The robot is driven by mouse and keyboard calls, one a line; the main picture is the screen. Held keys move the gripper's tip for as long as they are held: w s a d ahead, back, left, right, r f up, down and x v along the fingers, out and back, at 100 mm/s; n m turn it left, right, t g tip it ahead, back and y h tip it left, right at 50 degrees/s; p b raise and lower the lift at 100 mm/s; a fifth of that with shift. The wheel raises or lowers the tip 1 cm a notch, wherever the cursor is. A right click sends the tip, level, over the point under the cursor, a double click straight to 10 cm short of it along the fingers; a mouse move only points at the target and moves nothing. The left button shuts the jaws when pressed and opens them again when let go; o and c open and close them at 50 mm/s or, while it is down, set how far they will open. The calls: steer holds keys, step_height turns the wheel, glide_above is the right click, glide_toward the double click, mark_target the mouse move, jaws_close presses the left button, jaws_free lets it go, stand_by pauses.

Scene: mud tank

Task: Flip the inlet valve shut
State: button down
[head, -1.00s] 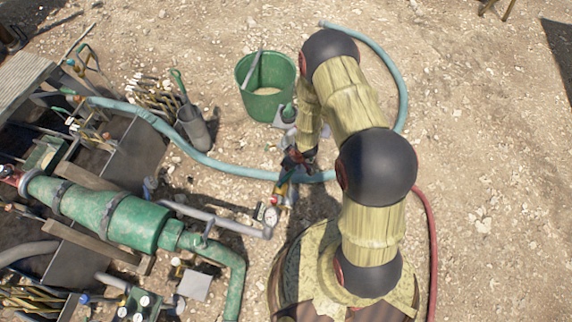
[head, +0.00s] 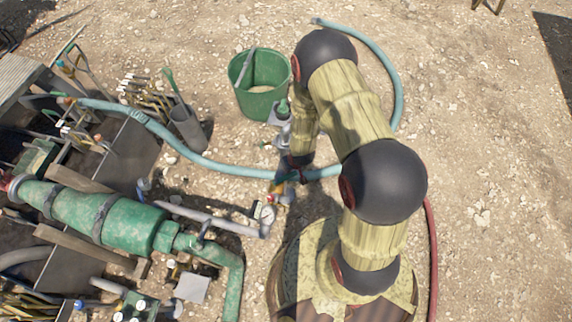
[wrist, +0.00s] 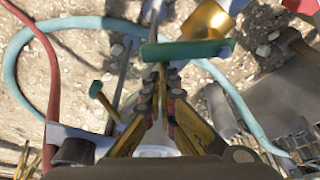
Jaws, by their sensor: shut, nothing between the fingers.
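In the wrist view a green lever handle (wrist: 187,50), which looks like the inlet valve's, lies crosswise just beyond my fingertips. A brass-coloured fitting (wrist: 205,20) is behind it. My gripper (wrist: 161,78) is shut and empty, its fingers converging at the handle's near side; I cannot tell whether they touch it. A smaller green-handled part (wrist: 96,88) is to the left of the fingers. In the head view my forearm hides most of the gripper, and the valve's lever is not clear there; a brass-coloured fitting (head: 276,189) shows beside the blue hose.
A blue hose (head: 215,165) runs across the ground past the fittings. A pressure gauge (head: 266,213) and grey pipe stand close by. A green bucket (head: 262,85) is beyond, a green pump (head: 100,212) to the left. A red hose (head: 432,240) lies right; open ground is beyond it.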

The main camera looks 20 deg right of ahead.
mark_target(295, 175)
steer(key=s+m, duration=0.1)
steer(key=s+m+h, duration=0.1)
steer(key=m, duration=0.1)
steer(key=shift+s+d, duration=0.1)
steer(key=shift+d, duration=0.1)
steer(key=s+m+p, duration=0.1)
steer(key=s+m, duration=0.1)
steer(key=m, duration=0.1)
steer(key=shift+h+p, duration=0.35)
steer(key=shift+h, duration=0.05)
steer(key=shift+s+g, duration=0.2)
steer(key=shift+g, duration=0.1)
steer(key=shift+s+m, duration=0.3)
steer(key=shift+s, duration=0.05)
steer(key=shift+s+p, duration=0.15)
steer(key=shift+p, duration=0.15)
